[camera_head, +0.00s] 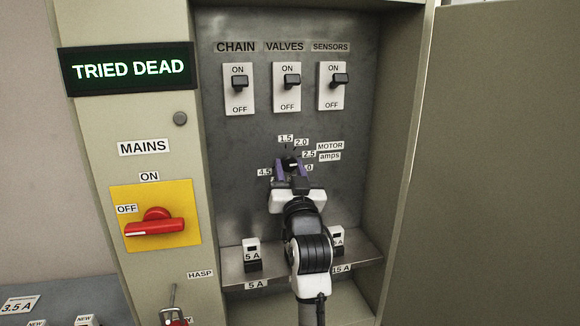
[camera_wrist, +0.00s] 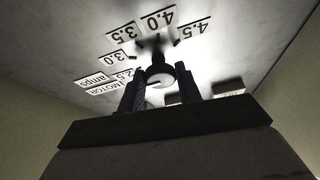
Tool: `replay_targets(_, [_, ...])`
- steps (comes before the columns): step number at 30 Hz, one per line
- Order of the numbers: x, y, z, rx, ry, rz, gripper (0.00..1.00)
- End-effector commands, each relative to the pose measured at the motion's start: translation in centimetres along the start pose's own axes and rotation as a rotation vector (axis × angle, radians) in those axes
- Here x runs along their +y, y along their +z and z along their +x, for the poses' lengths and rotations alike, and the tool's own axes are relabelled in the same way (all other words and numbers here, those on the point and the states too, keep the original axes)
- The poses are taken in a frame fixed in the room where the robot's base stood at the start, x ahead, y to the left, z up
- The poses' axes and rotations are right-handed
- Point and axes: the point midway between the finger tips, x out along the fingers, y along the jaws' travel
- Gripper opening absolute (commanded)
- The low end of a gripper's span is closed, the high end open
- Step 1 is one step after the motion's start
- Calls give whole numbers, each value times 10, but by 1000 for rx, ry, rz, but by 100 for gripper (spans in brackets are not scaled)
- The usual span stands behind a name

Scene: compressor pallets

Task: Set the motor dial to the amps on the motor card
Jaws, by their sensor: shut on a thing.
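The motor dial (camera_head: 291,161) is a small dark knob on the back panel, ringed by amp labels. My gripper (camera_head: 292,168) is shut on it, one finger on each side. In the wrist view the dial (camera_wrist: 160,72) shows between the two dark fingers, with 3.0, 3.5, 4.0 and 4.5 labels beyond it. My gripper hides part of the scale in the head view. A white card (camera_head: 18,305) reading 3.5 A lies on the grey surface at lower left.
Three switches, CHAIN (camera_head: 239,88), VALVES (camera_head: 287,87) and SENSORS (camera_head: 332,86), sit above the dial. A red MAINS handle (camera_head: 155,222) is on the left, beside OFF. A TRIED DEAD sign (camera_head: 129,69) is lit. A shelf (camera_head: 225,280) holds fuses below. The open door (camera_head: 500,160) stands right.

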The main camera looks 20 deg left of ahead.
Motion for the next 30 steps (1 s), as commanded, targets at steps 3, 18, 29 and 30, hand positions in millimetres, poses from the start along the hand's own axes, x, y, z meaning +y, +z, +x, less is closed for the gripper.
replay_targets(3, [-4,-2,1,-3,31,84,11])
replay_targets(18, [-7,-2,1,-1,212,517,11])
replay_targets(29, [-8,-3,1,1,342,830,11])
replay_targets(30, [-7,-3,1,2,356,861,11])
